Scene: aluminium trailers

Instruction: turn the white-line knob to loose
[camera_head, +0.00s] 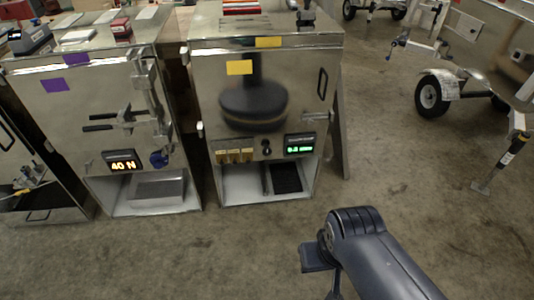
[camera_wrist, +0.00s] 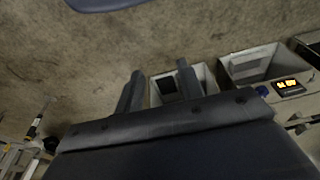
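A small dark knob (camera_head: 266,147) sits on the front of the middle metal cabinet (camera_head: 212,80), between yellow-tagged switches and a green-lit display (camera_head: 300,144). A white line on it is too small to make out. A blue knob (camera_head: 158,158) is on the left cabinet, beside an amber display reading 40 N (camera_head: 123,162); it also shows in the wrist view (camera_wrist: 262,90). My gripper (camera_wrist: 158,84) is open and empty, its two fingers apart. In the head view my arm is at the lower right, in front of and apart from the cabinets. The dark knob is not discernible in the wrist view.
The middle cabinet has a low open bay with a black pad (camera_head: 286,178). The left cabinet has clamp levers (camera_head: 128,117) sticking out and a metal block (camera_head: 158,187) in its bay. Trailer wheels (camera_head: 431,97) stand at right. The concrete floor in front is clear.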

